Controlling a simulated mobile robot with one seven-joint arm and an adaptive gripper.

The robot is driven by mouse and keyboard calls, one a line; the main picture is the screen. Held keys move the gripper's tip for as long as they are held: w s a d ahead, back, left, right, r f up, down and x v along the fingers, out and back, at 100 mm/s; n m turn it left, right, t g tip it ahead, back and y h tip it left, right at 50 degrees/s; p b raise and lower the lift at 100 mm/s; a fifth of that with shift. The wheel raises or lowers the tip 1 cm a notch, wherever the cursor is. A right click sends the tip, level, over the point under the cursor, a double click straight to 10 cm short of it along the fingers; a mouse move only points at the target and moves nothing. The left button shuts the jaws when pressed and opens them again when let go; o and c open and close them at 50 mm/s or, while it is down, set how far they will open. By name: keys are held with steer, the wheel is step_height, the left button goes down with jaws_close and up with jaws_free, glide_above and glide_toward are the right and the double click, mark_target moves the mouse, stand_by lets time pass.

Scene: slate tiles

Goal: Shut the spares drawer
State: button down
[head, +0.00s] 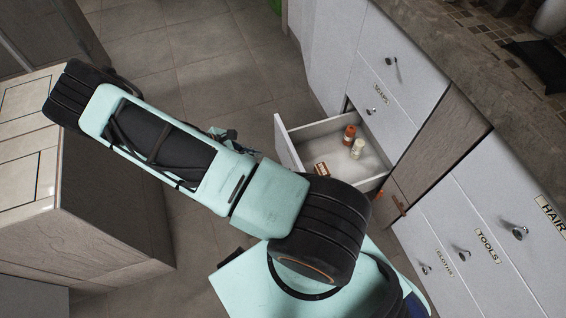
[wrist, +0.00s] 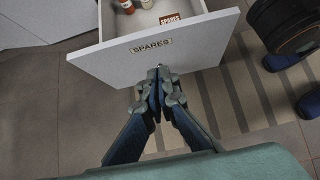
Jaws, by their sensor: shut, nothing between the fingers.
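The spares drawer (wrist: 115,62) stands pulled out in the wrist view, with a SPARES label (wrist: 151,47) on its white front. In the head view the same open drawer (head: 292,150) juts out from the cabinet below the SOAPS drawer. Inside are an orange-brown bottle (head: 349,135), a pale bottle (head: 357,149) and a small brown box (head: 321,170) that reads SPARES in the wrist view. My gripper (wrist: 158,72) is shut and empty, its tips at the lower middle of the drawer front. I cannot tell whether they touch it. My arm hides part of the drawer in the head view.
Shut drawers labelled SOAPS (head: 381,92), TOOLS (head: 487,247) and HAIR (head: 549,212) line the cabinet under a dark counter (head: 440,60).

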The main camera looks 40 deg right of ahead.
steer(key=f, duration=0.2)
steer(key=b, duration=0.3)
glide_toward(294, 160)
steer(key=x, duration=0.5)
steer(key=shift+a+f, duration=0.15)
steer(key=shift+f, duration=0.4)
steer(key=shift+d, duration=0.4)
steer(key=shift+r, duration=0.1)
steer(key=shift+d, duration=0.1)
